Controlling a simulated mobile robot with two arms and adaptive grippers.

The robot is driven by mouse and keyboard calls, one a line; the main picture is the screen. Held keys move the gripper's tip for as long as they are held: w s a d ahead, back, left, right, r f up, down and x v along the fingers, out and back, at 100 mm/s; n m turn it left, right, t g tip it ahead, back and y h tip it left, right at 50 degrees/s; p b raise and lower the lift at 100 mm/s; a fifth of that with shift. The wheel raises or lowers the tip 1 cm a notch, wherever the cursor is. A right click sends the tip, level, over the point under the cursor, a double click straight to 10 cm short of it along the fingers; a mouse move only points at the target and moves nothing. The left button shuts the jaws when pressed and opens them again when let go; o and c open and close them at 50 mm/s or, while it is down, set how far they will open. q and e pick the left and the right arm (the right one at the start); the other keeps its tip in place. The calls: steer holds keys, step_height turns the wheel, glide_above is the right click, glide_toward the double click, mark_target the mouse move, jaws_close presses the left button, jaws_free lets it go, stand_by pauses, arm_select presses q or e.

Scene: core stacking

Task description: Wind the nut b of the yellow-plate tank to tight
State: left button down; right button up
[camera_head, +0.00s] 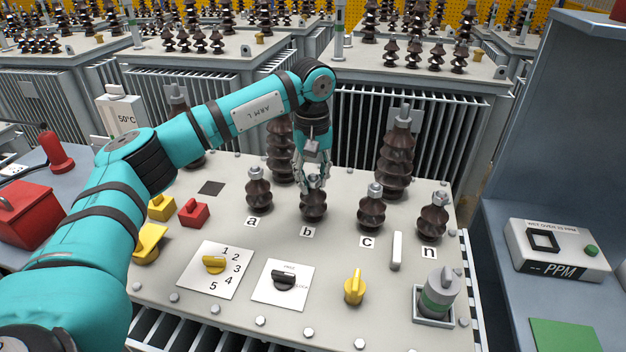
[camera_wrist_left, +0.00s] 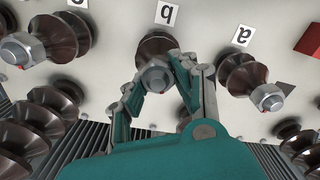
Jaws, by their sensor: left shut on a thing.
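Nut b (camera_wrist_left: 157,77) is a grey hex nut on top of the brown ribbed bushing (camera_head: 313,208) above the label b (camera_head: 307,232). My left gripper (camera_head: 314,182) points down over this bushing, with its fingers shut on the nut. In the left wrist view my left gripper (camera_wrist_left: 168,80) has one finger on each side of the nut. In the head view the fingers mostly hide the nut. The tank top (camera_head: 240,320) is light grey around it. No yellow plate can be made out on this tank. My right gripper is not in view.
Bushings a (camera_head: 259,194), c (camera_head: 372,208) and n (camera_head: 433,221) stand in the same row. Taller brown bushings (camera_head: 397,160) rise behind. A PPM meter (camera_head: 556,255) sits at the right.

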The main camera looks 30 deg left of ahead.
arm_select(q)
steer(key=shift+r+m+p, duration=0.1)
steer(key=shift+m+p, duration=0.2)
steer(key=shift+m, duration=1.2)
steer(key=shift+d+m+p, duration=0.1)
steer(key=shift+m+p, duration=0.45)
steer(key=shift+m, duration=0.45)
steer(key=c, duration=1)
jaws_free()
steer(key=shift+o, duration=0.2)
